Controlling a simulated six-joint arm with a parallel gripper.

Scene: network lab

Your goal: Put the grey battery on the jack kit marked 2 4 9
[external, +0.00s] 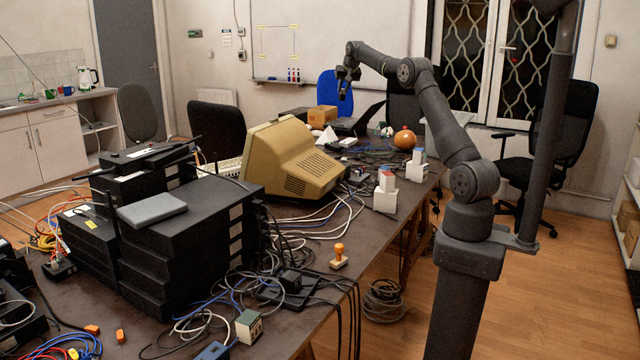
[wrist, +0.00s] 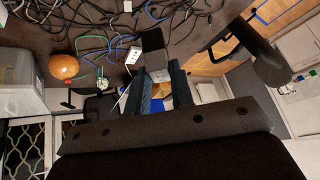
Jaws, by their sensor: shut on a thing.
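My gripper (external: 344,88) is raised above the far part of the table in the external view. In the wrist view its two dark fingers (wrist: 163,82) are closed around a dark grey block (wrist: 152,42), which sticks out past the fingertips. It looks like the grey battery, though no label shows. I cannot read the marking 2 4 9 anywhere. White blocks with coloured pieces on top stand at the table's right edge, one nearer (external: 385,201) and one farther (external: 415,172). I cannot tell whether either is the jack kit.
A beige monitor (external: 295,160) and stacked black network units (external: 185,245) fill the table's left and middle. An orange ball (external: 404,139), a cardboard box (external: 322,115) and loose cables lie farther back. A wooden stamp (external: 339,257) stands near the front edge.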

